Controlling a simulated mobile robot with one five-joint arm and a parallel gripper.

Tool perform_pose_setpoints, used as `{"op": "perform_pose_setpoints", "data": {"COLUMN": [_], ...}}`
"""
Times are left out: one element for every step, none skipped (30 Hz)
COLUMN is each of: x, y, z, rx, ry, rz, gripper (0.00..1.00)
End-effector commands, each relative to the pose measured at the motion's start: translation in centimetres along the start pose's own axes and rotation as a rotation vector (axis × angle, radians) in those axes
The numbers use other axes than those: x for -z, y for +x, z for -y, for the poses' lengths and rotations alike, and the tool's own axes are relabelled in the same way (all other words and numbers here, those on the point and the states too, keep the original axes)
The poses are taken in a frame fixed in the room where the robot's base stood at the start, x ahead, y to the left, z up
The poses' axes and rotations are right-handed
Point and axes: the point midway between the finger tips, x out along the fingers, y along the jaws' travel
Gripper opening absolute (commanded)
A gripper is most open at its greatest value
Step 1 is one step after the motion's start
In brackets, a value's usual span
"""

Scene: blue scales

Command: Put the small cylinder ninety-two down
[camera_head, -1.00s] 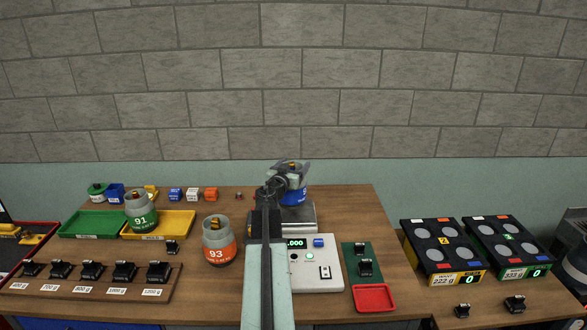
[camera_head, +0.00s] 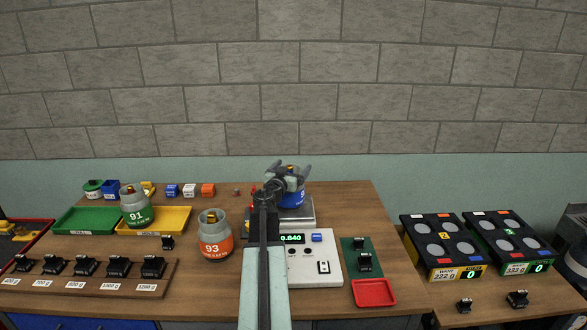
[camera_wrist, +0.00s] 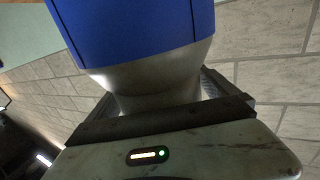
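The small cylinder with a blue band (camera_head: 294,198) is at the scale (camera_head: 297,217), upright or nearly so, its base hard to see behind my arm. Its number is mostly hidden. The scale display (camera_head: 291,239) reads 0.840. My gripper (camera_head: 283,172) is at the top of the cylinder. In the wrist view the blue band (camera_wrist: 135,35) fills the top, and the pale narrow collar (camera_wrist: 155,85) sits between my dark fingers. My gripper seems shut on that collar.
The orange cylinder 93 (camera_head: 215,248) stands left of my arm. Black weights line a wooden rack (camera_head: 70,287) at front left. A red tray (camera_head: 374,292) lies right of the scale.

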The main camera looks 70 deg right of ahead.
Motion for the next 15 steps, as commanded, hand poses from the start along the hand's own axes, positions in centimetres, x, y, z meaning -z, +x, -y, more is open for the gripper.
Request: {"op": "perform_pose_setpoints", "data": {"x": [0.0,0.0,0.1,0.3,0.4,0.2,0.2,0.2,0.2,0.2,0.2,0.2,0.2,0.2,0.2], "y": [0.0,0.0,0.0,0.0,-0.1,-0.8,-1.3,-2.0,-2.9,-3.7,-4.5,-5.6,-6.4,-7.2,-8.1], "z": [0.0,0.0,0.0,0.0,-0.1,-0.1,-0.1,-0.1,-0.1,-0.2,-0.2,-0.2,-0.2,-0.2,-0.3], "rx": [0.0,0.0,0.0,0.0,0.0,0.0,0.001,0.001,0.001,0.001,0.0,0.001,0.001,0.001,0.0], "ry": [0.0,0.0,0.0,0.0,0.0,0.0,0.0,0.0,0.0,0.0,0.0,0.0,0.0,0.0,0.0], "rz": [0.0,0.0,0.0,0.0,0.0,0.0,0.0,0.0,0.0,0.0,0.0,0.0,0.0,0.0,0.0], "gripper": [0.97,0.97,0.97,0.97,0.97,0.97,0.97,0.97,0.97,0.97,0.97,0.97,0.97,0.97,0.97]}}
